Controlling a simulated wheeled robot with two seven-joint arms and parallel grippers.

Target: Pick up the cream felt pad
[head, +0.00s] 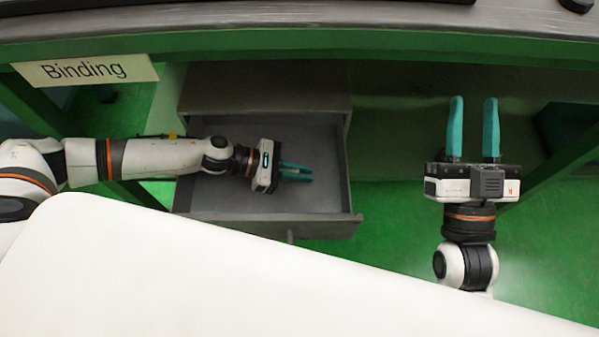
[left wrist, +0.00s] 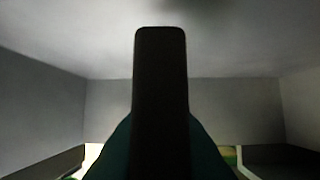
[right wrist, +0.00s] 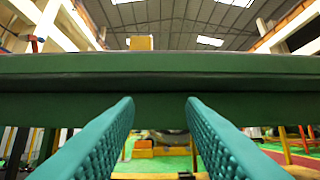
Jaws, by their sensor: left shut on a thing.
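My left gripper (head: 300,172) reaches into the open grey drawer (head: 333,218). Its teal fingers are close together. The left wrist view shows a dark upright slab with rounded corners (left wrist: 160,85) between the fingers, and they are shut on it. The slab is in deep shadow, so a cream colour does not show; I take it to be the felt pad. The slab cannot be made out in the head view. My right gripper (head: 474,130) is open and empty, its two teal fingers apart, in front of the green-edged bench.
The grey drawer cabinet (head: 265,85) stands under the bench (head: 330,40). A "Binding" sign (head: 85,70) hangs at the bench's left edge. A slanted green bench leg (head: 565,160) is right of my right gripper. Green floor (head: 395,215) lies open between the drawer and my right arm.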

